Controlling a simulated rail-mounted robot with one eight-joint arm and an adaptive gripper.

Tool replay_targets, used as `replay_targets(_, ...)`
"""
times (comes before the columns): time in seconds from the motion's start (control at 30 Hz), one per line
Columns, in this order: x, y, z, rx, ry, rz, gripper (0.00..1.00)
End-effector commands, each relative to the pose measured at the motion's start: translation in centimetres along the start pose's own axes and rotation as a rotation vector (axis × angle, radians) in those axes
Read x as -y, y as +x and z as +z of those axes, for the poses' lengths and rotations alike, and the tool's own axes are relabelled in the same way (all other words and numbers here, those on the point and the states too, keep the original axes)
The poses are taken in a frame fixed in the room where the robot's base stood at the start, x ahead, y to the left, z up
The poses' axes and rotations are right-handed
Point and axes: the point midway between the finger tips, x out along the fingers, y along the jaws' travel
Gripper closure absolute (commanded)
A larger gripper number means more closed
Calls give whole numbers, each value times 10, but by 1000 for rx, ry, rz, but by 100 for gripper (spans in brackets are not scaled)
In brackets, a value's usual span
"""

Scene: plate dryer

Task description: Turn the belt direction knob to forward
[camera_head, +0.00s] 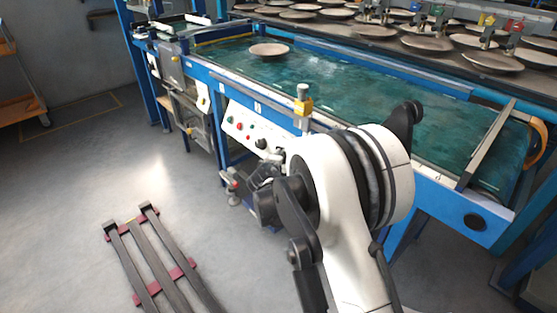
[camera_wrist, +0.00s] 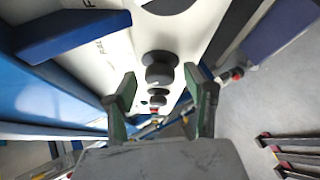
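The white control panel (camera_head: 240,125) is on the front of the blue belt frame, with a row of knobs and buttons. In the wrist view a black knob (camera_wrist: 160,70) stands out from the panel, between and beyond my gripper's fingertips (camera_wrist: 158,82). The fingers are spread apart, with visible gaps on both sides of this knob. In the head view my gripper (camera_head: 268,174) is dark, near the panel, partly hidden by my arm.
A green belt (camera_head: 330,85) runs above the panel, with a round plate (camera_head: 269,49) on it. A dark rack with red crosspieces (camera_head: 150,255) lies on the floor. Open floor lies left of the machine.

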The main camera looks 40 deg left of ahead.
Motion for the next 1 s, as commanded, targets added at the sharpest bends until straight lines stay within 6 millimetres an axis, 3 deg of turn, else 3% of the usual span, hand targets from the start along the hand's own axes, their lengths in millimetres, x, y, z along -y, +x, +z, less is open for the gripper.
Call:
replay_targets(0.27,0,-9,-1,-1,0,0,52)
replay_targets(0.7,0,-87,0,-1,-1,0,52)
replay_targets(1.0,0,-118,0,0,1,0,52)
